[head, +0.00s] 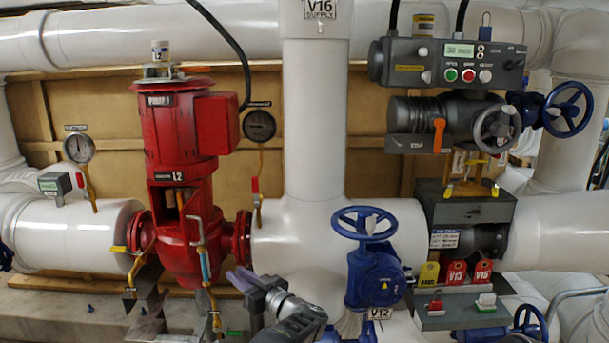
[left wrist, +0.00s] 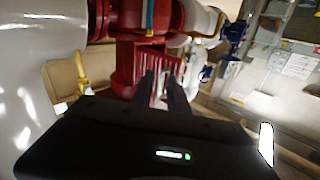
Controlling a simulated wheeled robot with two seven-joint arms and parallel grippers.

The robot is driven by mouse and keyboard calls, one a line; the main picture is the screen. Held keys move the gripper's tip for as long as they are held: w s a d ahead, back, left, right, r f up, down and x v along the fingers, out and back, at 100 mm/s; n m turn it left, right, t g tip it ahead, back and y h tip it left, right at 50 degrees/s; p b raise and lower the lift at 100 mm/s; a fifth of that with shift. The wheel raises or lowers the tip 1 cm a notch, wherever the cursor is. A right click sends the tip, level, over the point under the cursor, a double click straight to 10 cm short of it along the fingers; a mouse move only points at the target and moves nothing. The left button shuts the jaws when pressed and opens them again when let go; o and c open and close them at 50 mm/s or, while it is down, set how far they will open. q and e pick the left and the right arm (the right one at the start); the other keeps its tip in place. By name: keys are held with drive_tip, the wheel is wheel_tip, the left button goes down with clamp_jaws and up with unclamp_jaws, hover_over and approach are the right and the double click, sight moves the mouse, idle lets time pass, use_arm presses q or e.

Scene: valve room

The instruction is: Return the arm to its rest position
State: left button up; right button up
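My left gripper (head: 240,279) is low in the middle of the head view, with its arm coming up from the bottom edge. Its two purple fingers point up and left, in front of the white pipe and just right of the red pump's lower casing. In the left wrist view the dark fingers (left wrist: 164,90) stand close together with a narrow gap, and I see nothing held between them. The red pump (left wrist: 143,55) is beyond the fingertips. My right gripper is not in view.
The blue valve V12 (head: 375,275) stands just right of my arm. A control box (head: 450,63) and tagged bracket (head: 462,300) are farther right.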

use_arm(q)
drive_tip(key=s+a+f+m+h, duration=0.2)
drive_tip(key=f+h, duration=0.1)
drive_tip(key=f, duration=0.5)
drive_tip(key=s+a+f+m+h, duration=0.1)
drive_tip(key=s+f+h, duration=0.15)
drive_tip(key=f, duration=0.55)
drive_tip(key=s+a+f+m+h, duration=0.2)
drive_tip(key=s+f, duration=0.1)
drive_tip(key=f, duration=0.5)
drive_tip(key=s+d+f+m+g+h, duration=0.1)
drive_tip(key=s+d+f+g+h, duration=0.15)
drive_tip(key=s+f, duration=0.45)
drive_tip(key=s+d+f+g+h, duration=0.2)
drive_tip(key=s+d+f+h, duration=0.15)
drive_tip(key=s, duration=0.55)
drive_tip(key=s+d+g+h, duration=0.2)
drive_tip(key=s+d+g, duration=0.1)
drive_tip(key=s, duration=1)
drive_tip(key=s+d+g+h, duration=0.2)
drive_tip(key=s+d+g, duration=0.2)
drive_tip(key=s, duration=1)
drive_tip(key=shift+d+f+m, duration=0.35)
drive_tip(key=shift+d+m, duration=0.05)
drive_tip(key=shift+d, duration=0.35)
